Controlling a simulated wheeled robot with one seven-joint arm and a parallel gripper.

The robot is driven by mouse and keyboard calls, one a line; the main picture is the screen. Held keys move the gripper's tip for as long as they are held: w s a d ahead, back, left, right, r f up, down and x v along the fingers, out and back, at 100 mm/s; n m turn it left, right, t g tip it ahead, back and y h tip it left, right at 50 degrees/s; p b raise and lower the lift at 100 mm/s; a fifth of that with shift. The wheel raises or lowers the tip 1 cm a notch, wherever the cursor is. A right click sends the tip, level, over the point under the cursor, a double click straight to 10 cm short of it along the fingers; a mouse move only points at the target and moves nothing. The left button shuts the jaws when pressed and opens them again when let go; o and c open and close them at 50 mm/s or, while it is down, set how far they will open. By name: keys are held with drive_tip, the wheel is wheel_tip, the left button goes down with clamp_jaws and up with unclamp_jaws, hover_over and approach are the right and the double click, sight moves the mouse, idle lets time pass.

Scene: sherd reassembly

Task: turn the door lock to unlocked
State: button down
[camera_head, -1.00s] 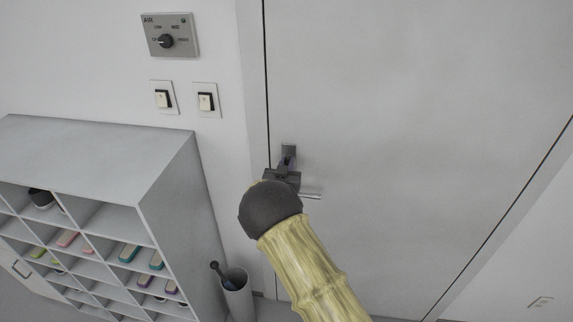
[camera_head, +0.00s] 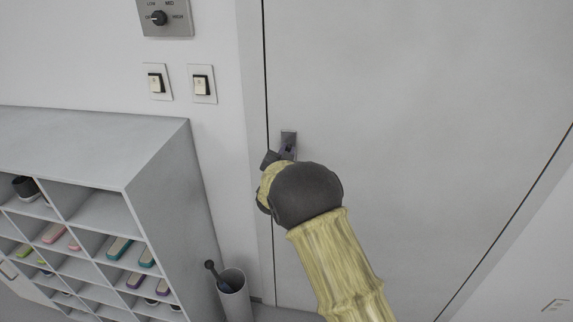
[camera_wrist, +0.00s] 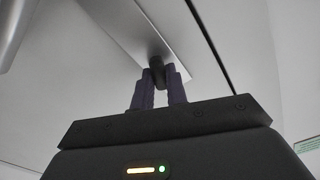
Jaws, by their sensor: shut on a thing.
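The door lock is a metal plate (camera_head: 289,138) on the grey door (camera_head: 400,120), near its left edge. In the wrist view the plate (camera_wrist: 128,25) runs diagonally, with a small dark turn knob (camera_wrist: 158,72) at its lower end. My gripper (camera_wrist: 161,82) is shut on this knob, with one dark finger on each side. In the head view my arm's rounded wrist covers most of the gripper and the knob. Only a dark corner of the gripper (camera_head: 270,158) shows beside the plate. I cannot tell which lock position the knob points to.
A grey cubby shelf (camera_head: 160,160) with shoes stands left of the door. A bin (camera_head: 234,295) with an umbrella-like handle stands beside it. Two light switches (camera_head: 157,82) and a dial panel (camera_head: 166,17) are on the wall. A metal bar (camera_wrist: 20,30) is close by.

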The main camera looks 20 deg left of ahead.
drive_tip(key=shift+d+f+m+b, duration=0.1)
drive_tip(key=shift+f+m+b, duration=0.05)
drive_tip(key=shift+m+b, duration=3.85)
drive_tip(key=shift+d+f+m+b, duration=0.1)
drive_tip(key=shift+m+b, duration=2.4)
drive_tip(key=shift+b, duration=3)
drive_tip(key=c, duration=1.4)
unclamp_jaws()
drive_tip(key=s+d+b, duration=0.1)
drive_tip(key=s+b, duration=0.1)
drive_tip(key=s, duration=1.5)
drive_tip(key=shift+s, duration=0.2)
